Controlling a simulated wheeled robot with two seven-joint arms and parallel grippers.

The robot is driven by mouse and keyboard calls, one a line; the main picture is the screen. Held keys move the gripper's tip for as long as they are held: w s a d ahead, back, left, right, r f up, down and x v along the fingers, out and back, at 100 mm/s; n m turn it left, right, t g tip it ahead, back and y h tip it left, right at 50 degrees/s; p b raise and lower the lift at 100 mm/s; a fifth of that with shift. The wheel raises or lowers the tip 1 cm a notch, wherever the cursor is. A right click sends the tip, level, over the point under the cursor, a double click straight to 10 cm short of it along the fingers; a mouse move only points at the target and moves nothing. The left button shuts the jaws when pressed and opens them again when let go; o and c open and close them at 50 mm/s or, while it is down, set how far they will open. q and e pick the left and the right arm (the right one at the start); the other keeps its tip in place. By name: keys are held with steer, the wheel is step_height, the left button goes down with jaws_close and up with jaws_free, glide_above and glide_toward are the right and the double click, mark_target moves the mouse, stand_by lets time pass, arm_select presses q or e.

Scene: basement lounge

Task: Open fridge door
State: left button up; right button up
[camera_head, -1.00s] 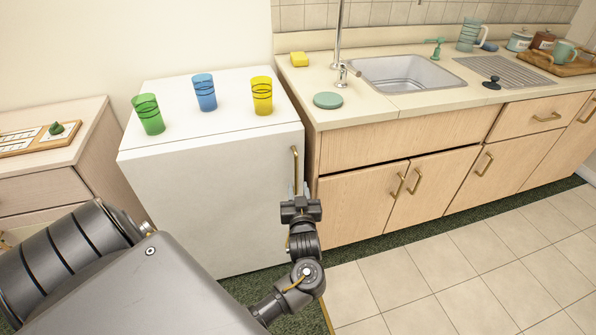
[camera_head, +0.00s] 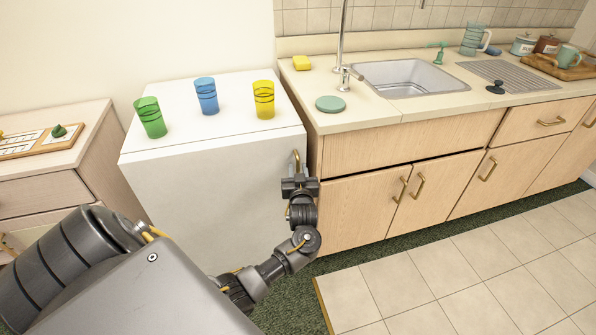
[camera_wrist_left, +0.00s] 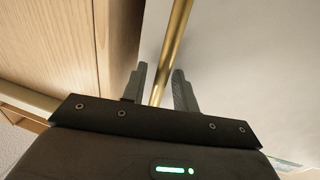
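The small white fridge (camera_head: 205,195) stands left of the sink counter, and its door looks shut. Its upright brass handle (camera_head: 296,160) is at the door's right edge; my gripper hides the lower part. My left gripper (camera_head: 298,177) is at the handle in the head view. In the left wrist view, the two fingers of this gripper (camera_wrist_left: 159,78) are apart, with the brass handle (camera_wrist_left: 177,35) running between them. A gap shows on each side of the handle. My right gripper is in neither view.
Green (camera_head: 150,117), blue (camera_head: 206,96) and yellow (camera_head: 263,99) cups stand on the fridge. Wooden cabinets (camera_head: 372,208) adjoin it closely on the right. A drawer unit (camera_head: 52,183) stands on the left. Tiled floor (camera_head: 450,285) is clear at the right.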

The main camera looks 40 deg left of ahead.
arm_select(q)
steer(key=shift+c, duration=0.3)
jaws_close()
steer(key=shift+d, duration=0.1)
